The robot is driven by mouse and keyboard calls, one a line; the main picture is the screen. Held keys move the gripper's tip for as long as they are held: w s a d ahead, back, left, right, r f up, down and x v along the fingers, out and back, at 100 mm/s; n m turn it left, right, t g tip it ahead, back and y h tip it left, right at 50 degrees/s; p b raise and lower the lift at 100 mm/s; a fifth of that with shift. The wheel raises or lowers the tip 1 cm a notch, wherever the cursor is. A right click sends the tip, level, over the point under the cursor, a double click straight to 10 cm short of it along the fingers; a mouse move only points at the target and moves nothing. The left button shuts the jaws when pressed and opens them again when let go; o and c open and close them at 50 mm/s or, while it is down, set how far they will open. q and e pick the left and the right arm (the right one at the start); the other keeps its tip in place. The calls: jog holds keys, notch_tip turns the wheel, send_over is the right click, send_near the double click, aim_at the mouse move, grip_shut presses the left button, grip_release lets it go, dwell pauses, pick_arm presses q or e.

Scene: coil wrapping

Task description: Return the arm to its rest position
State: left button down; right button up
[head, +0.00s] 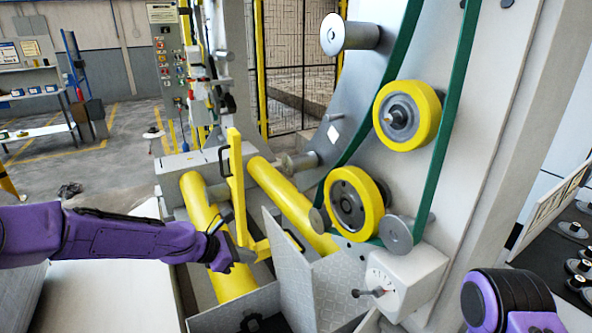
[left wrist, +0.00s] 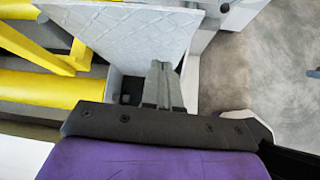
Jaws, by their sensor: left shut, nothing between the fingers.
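My left arm (head: 130,238) is purple and reaches in from the left in the head view. Its gripper (head: 246,256) is in front of the yellow rollers, close to the foot of the yellow upright bar (head: 236,185). In the left wrist view the gripper (left wrist: 158,70) has its fingers together with nothing between them. It points toward the grey tread plate (left wrist: 125,30); I cannot tell whether it touches anything. A purple part of my right arm (head: 505,300) shows at the lower right of the head view; its gripper is not visible.
The coil wrapping machine fills the middle, with yellow rollers (head: 207,235), yellow wheels (head: 407,115) and a green belt (head: 455,110). The tread plate (head: 310,290) stands in front. A white box with a dial (head: 400,275) juts out. Open floor (head: 100,165) lies at the left.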

pick_arm(q)
jog(key=s+a+f+m+y, duration=0.5)
jog(key=s+f, duration=0.2)
jog(key=f, duration=0.2)
jog(key=s+a+f+m+y, duration=0.4)
jog(key=s+f, duration=0.2)
jog(key=f, duration=0.3)
jog(key=s+a+f+m+g, duration=0.1)
jog(key=s+f+m, duration=0.1)
jog(key=s, duration=0.6)
jog(key=s+a+f+m+g+y, duration=0.1)
jog(key=s+a+f+m, duration=0.1)
jog(key=s, duration=0.7)
jog(key=s+a+f+m+g+y, duration=0.1)
jog(key=s+f+m, duration=0.3)
jog(key=s, duration=0.5)
jog(key=shift+s+a+f, duration=0.15)
jog(key=shift+s+a, duration=0.05)
jog(key=shift+a, duration=0.2)
